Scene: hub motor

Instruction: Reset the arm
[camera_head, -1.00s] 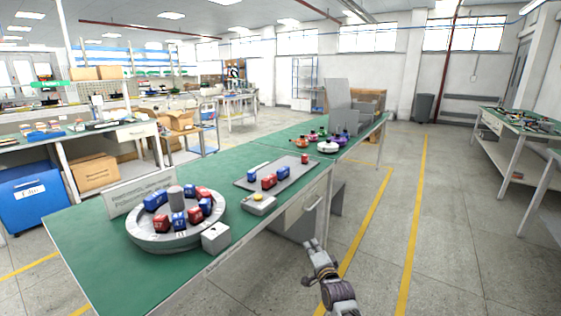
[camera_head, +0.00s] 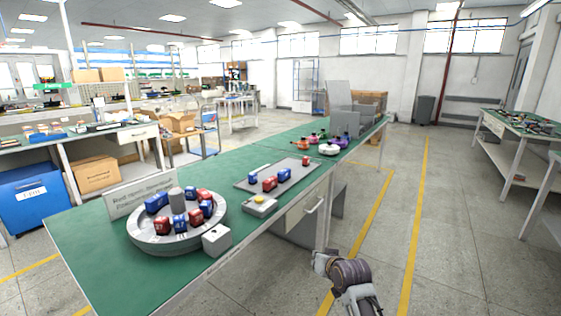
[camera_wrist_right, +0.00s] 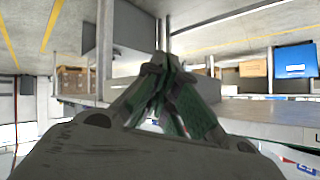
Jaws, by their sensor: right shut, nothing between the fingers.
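My right gripper (camera_head: 320,262) is low in the middle of the head view, in the free space in front of the table's near side. It is seen foreshortened, and its fingertips are hard to make out there. In the right wrist view the gripper (camera_wrist_right: 166,65) has its two fingers together, with nothing between them. My right arm (camera_head: 350,275) runs from it down to the bottom edge of the picture. The gripper is apart from the table and its objects. My left gripper is out of view.
Bare floor (camera_head: 455,230) lies to the right of my arm.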

